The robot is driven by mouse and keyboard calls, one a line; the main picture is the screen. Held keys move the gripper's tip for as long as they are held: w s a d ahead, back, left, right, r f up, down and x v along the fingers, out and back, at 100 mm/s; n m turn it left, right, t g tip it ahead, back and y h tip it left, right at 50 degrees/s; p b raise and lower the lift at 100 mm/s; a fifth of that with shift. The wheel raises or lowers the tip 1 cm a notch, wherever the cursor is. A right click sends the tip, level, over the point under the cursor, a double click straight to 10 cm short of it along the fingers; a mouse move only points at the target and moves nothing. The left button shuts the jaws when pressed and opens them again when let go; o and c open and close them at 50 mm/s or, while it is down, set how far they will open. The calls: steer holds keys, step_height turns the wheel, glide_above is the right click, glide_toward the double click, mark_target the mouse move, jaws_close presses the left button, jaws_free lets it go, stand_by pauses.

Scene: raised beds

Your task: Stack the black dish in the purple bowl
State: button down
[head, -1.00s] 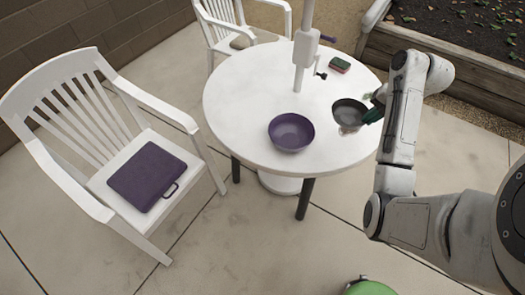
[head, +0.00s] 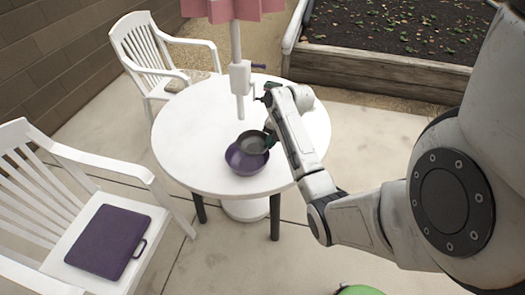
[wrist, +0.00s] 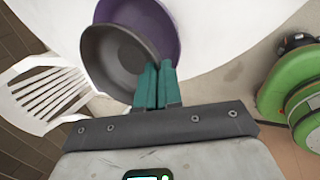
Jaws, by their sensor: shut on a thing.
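The black dish (head: 256,141) is a dark grey round dish, held at its rim by my gripper (head: 270,130). It overlaps the back of the purple bowl (head: 243,166) in the head view. The purple bowl stands on the white round table (head: 185,140). In the wrist view, the green fingers of my gripper (wrist: 156,75) are shut on the rim of the black dish (wrist: 112,62). The dish covers part of the purple bowl (wrist: 165,20) there. I cannot tell whether the dish touches the bowl.
A white pole (head: 236,60) rises through the table under a pink parasol. A white chair (head: 150,50) is behind; another holds a purple cushion (head: 108,240). A wooden raised bed (head: 380,75) is at the back. The table's left side is clear.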

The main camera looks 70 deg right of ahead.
mark_target(262, 148)
steer(key=w+f, duration=0.2)
steer(key=f, duration=0.1)
steer(key=shift+w, duration=0.3)
steer(key=shift+f+p, duration=0.5)
steer(key=shift+f, duration=1.05)
steer(key=shift+f+b, duration=0.4)
steer(key=shift+f, duration=0.05)
steer(key=shift+f, duration=0.2)
steer(key=c, duration=1.3)
jaws_free()
